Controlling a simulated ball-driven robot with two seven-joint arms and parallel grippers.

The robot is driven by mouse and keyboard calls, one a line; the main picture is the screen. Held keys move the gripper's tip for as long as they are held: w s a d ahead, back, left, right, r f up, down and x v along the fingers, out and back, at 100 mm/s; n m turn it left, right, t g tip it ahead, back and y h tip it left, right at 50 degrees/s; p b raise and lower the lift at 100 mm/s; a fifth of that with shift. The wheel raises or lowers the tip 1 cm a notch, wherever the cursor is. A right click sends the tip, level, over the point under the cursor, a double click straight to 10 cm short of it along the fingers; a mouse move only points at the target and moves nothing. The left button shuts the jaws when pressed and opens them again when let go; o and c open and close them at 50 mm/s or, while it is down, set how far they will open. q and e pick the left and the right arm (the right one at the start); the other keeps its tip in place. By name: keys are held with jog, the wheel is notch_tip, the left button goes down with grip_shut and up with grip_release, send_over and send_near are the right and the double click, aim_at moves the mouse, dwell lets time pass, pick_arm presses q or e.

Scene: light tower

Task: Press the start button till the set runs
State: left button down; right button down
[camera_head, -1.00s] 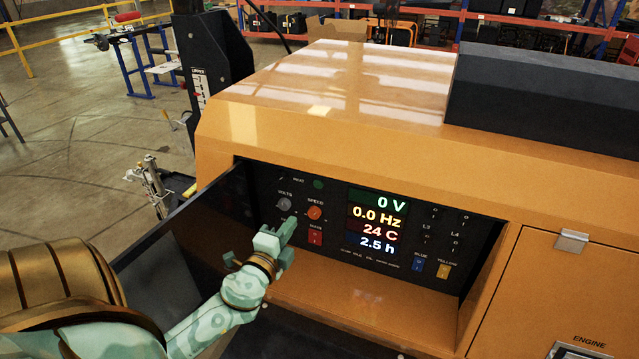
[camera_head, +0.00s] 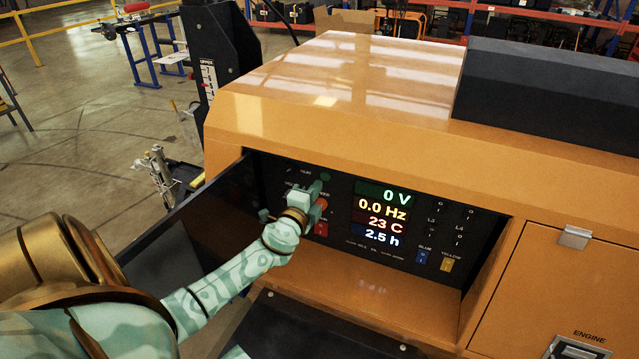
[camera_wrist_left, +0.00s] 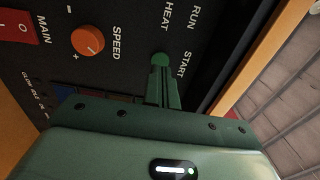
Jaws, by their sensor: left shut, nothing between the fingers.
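The green start button (camera_wrist_left: 160,59) shows in the wrist view beside the word START on the black control panel (camera_wrist_left: 215,25). My left gripper (camera_wrist_left: 160,72) is shut and empty, its fingertips at the button's near edge and partly covering it. I cannot tell whether they press it. In the head view my left gripper (camera_head: 316,190) reaches the panel's upper left, beside the green button (camera_head: 326,177), and hides part of the knobs. The display (camera_head: 382,215) reads 0 V, 0.0 Hz, 23 C and 2.5 h. My right gripper is not in view.
An orange speed knob (camera_wrist_left: 88,40) and a red main switch (camera_wrist_left: 18,27) sit near the fingers. The open dark panel door (camera_head: 190,235) stands to the left of the recess. The orange housing (camera_head: 330,125) overhangs the panel. Blue (camera_head: 421,256) and yellow (camera_head: 447,264) switches sit lower right.

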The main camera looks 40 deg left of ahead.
aim_at(323, 175)
pick_arm(q)
jog(key=shift+x, duration=1.4)
jog(key=shift+w+a+f+b, duration=0.1)
jog(key=shift+w+a+b, duration=0.05)
jog(key=shift+w+b, duration=0.3)
jog(key=shift+b, duration=0.3)
jog(key=shift+r, duration=0.35)
jog(key=shift+a+r, duration=0.1)
